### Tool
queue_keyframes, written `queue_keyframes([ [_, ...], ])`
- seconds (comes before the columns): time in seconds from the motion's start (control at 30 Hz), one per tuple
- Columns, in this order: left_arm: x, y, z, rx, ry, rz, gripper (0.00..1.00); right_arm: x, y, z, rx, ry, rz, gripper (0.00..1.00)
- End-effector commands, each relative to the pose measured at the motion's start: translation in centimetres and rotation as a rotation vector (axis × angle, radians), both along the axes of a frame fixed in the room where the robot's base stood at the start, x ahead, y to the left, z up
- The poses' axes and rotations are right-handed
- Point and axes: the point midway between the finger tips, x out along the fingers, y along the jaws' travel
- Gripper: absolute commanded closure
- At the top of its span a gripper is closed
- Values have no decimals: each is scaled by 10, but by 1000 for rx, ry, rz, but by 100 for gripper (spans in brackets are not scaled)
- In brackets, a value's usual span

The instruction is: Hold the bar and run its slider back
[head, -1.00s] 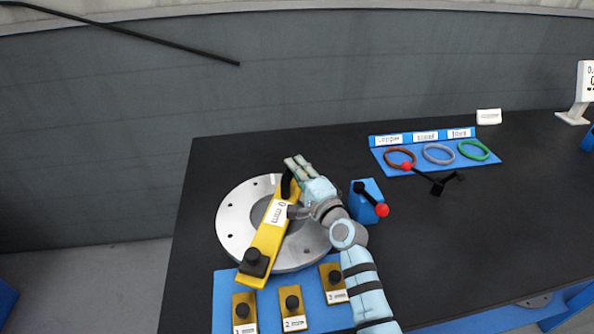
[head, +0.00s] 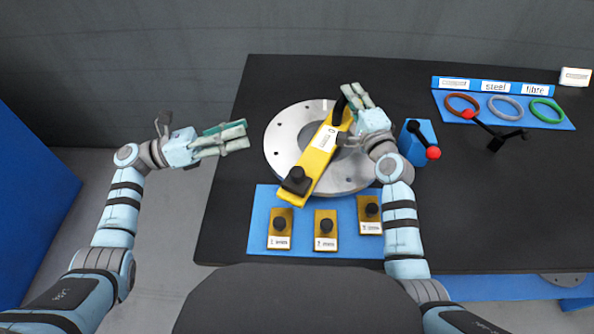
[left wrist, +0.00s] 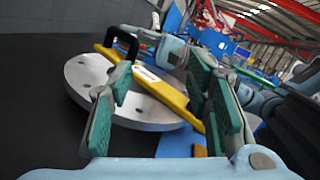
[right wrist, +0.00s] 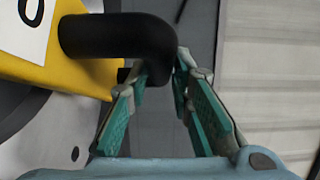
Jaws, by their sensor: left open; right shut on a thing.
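The yellow bar (head: 318,161) lies across the round grey flanged disc (head: 283,140). My left gripper (head: 240,136) is open and empty, left of the disc. In the left wrist view the bar (left wrist: 155,88) shows between and beyond the open fingers (left wrist: 160,95).
Several black-knobbed gold blocks (head: 325,228) stand on a blue mat (head: 262,212) in front of the disc. A blue box with a red-tipped lever (head: 418,140) stands right of my right gripper. Coloured rings (head: 505,108) lie on a blue tray at the far right.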

Motion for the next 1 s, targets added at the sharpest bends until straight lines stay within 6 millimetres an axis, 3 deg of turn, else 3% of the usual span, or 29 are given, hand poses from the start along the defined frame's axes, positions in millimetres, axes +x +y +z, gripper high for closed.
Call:
queue_keyframes([
  [0.03, -23, -8, -10, 84, -103, -97, 55, 0, 0, 1, 3, -2, 0, 100],
  [0.1, -52, -13, -23, 166, -237, -220, 55, 0, 0, 1, 3, -2, 0, 100],
  [0.2, -72, -15, -29, 191, -354, -302, 55, 0, 0, 1, 3, -3, 0, 100],
  [0.37, -74, -40, -29, 188, -385, -304, 55, 0, 0, 1, 3, -3, 0, 100],
  [0.7, -78, -121, -28, 184, -380, -299, 55, 0, 0, 2, 3, -3, 0, 100],
  [1.0, -78, -133, -29, 188, -377, -297, 55, 0, 0, 2, 3, -3, 0, 100],
])
